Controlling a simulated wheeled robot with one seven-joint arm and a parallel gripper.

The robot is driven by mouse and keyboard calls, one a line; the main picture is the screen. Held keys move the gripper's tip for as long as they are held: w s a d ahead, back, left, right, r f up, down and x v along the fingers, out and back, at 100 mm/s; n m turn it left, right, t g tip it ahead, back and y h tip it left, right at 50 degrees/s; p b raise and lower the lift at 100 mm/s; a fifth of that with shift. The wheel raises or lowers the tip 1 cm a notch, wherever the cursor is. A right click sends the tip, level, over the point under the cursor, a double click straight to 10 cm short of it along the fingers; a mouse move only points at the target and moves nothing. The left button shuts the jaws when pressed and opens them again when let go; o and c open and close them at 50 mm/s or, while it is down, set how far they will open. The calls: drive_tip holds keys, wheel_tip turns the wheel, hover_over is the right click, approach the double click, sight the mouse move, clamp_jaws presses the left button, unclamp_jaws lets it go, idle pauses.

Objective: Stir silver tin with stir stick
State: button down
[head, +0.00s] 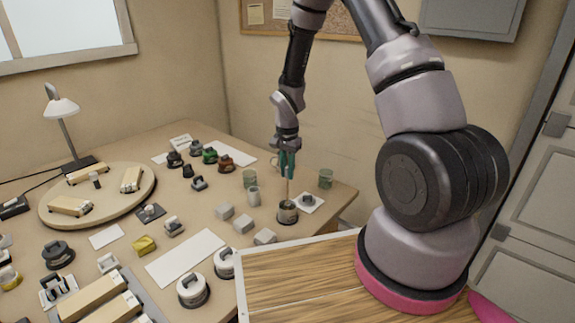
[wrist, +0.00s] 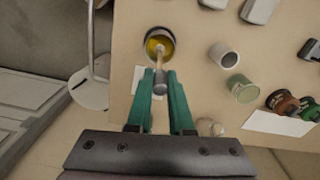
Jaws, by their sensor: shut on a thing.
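The silver tin (head: 287,213) stands on the table near its right front edge. In the wrist view the tin (wrist: 149,44) shows from above with a yellow inside. My gripper (head: 287,165) is above the tin, pointing down, with green fingers. It is shut on the stir stick (head: 288,190), a thin pale stick that hangs down toward the tin's opening. In the wrist view the stick (wrist: 159,65) runs from between the fingers (wrist: 161,90) into the tin's mouth. Whether its tip touches the bottom is hidden.
Grey blocks (head: 243,224) lie in front left. A round turntable (head: 50,205) with a lamp (head: 62,107) behind is far left. A bare white sheet (head: 185,257) lies front centre.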

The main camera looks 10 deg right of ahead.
drive_tip(key=shift+f, duration=2.35)
